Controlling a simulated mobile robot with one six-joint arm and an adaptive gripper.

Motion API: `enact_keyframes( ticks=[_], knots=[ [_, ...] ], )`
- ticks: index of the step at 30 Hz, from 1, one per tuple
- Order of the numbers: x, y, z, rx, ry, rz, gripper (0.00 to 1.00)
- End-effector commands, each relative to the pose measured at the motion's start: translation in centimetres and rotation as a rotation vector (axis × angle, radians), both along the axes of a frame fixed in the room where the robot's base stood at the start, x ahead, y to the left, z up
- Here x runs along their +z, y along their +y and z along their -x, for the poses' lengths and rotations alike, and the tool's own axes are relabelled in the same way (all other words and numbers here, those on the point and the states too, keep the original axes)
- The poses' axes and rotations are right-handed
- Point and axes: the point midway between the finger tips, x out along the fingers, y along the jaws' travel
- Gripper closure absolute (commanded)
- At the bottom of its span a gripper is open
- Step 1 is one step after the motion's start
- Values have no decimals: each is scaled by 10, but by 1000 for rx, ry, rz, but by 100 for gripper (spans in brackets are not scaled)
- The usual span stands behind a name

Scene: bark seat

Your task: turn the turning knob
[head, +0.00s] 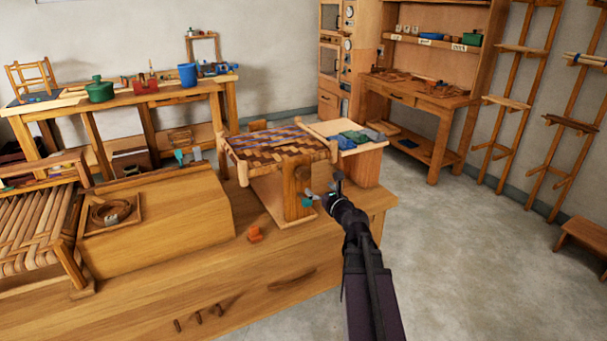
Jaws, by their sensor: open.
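A small grey and teal knob-like part (307,200) shows on the near side of the wooden stand (293,188) that holds a woven seat panel (275,147). It may be the turning knob, but it is too small to be sure. My gripper (331,189) is at the end of my dark arm, just right of that part and close to it. The jaws look open, with nothing seen between them. I cannot tell whether a finger touches the part. Another teal piece (179,154) shows farther left, behind a wooden block.
The wooden bench (330,225) carries the stand, a small orange piece (255,234), a wooden block (165,222) and a woven seat (32,225). A side board (362,165) with folded cloths stands behind the stand.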

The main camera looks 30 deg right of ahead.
Motion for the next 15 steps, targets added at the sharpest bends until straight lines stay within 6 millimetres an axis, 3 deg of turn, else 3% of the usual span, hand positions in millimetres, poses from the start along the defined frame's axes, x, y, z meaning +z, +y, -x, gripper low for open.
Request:
enact_keyframes(
  ticks=[15],
  knots=[
    [0,1,-81,1,0,0,0]
  ],
)
